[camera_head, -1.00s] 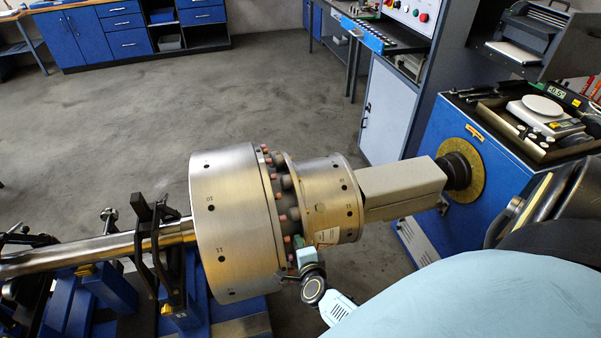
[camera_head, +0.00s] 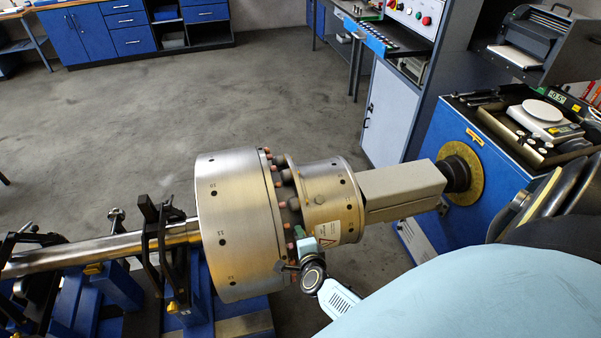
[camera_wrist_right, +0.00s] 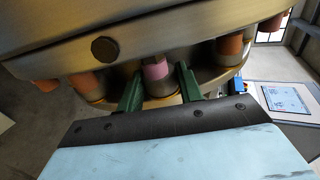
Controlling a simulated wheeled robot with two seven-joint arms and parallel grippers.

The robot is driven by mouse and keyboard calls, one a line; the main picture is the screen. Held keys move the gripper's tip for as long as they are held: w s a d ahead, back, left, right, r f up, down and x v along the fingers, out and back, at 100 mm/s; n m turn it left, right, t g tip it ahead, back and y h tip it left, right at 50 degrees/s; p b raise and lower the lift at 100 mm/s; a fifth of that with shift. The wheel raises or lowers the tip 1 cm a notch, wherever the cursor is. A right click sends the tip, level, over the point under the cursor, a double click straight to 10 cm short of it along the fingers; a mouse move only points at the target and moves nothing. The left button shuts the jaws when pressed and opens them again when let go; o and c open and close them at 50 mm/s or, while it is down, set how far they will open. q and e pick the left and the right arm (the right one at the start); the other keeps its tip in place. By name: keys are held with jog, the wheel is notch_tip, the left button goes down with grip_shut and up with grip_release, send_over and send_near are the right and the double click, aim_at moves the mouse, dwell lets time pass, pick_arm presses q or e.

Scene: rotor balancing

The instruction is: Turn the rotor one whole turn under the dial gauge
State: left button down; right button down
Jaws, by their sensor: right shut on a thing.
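The rotor is a large steel drum (camera_head: 236,225) with a narrower steel hub (camera_head: 332,195) on its right, lying level in the middle of the head view. Numbered holes run around the drum. A ring of pink-tipped studs lies between drum and hub. My right gripper (camera_head: 303,244) is at the near lower side of this ring. In the right wrist view its two green fingers (camera_wrist_right: 159,90) are shut on a pink-tipped stud (camera_wrist_right: 156,72). I cannot make out the dial gauge in these views. My left gripper is not in view.
The shaft (camera_head: 90,250) rests on blue supports with black clamps (camera_head: 165,245) at left. A beige coupling housing (camera_head: 400,190) joins the hub to the blue drive cabinet (camera_head: 445,130). A scale (camera_head: 543,112) stands on that cabinet. The floor behind the rotor is clear.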

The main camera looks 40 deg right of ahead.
jog(key=c, duration=0.9)
grip_release()
jog(key=shift+s+f, duration=0.1)
jog(key=shift+f, duration=0.05)
jog(key=shift+c, duration=0.2)
jog(key=p+v, duration=0.2)
jog(key=v, duration=1.1)
jog(key=shift+s, duration=0.15)
jog(key=shift+a, duration=0.1)
